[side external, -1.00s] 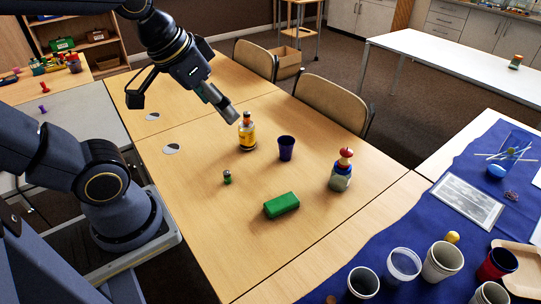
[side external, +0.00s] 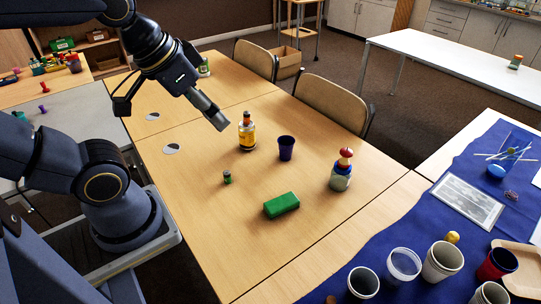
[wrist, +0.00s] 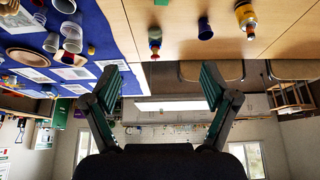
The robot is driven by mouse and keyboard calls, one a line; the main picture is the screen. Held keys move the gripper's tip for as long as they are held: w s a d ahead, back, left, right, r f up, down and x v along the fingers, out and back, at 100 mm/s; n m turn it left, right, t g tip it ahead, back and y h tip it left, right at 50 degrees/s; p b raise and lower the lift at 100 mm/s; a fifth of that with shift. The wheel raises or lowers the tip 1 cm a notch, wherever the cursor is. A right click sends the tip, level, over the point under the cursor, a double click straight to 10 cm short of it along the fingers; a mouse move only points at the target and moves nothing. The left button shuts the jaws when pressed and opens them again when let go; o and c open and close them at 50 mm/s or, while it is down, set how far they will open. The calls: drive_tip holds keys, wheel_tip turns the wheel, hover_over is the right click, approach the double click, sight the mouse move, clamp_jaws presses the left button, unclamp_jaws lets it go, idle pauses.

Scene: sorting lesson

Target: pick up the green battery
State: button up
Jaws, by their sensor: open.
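The green battery (side external: 227,177) is a small upright cylinder, green with a dark part, on the wooden table in the side external view. I cannot make it out in the wrist view. My gripper (side external: 219,122) is above the table, apart from the battery and farther back, near the yellow bottle. In the wrist view, the two fingers of my gripper (wrist: 162,82) are spread wide with nothing between them.
A blue cloth (side external: 388,252) with several cups lies at right. The table's left front is clear.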

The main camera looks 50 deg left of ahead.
drive_tip(key=shift+c, duration=0.4)
drive_tip(key=c, duration=0.5)
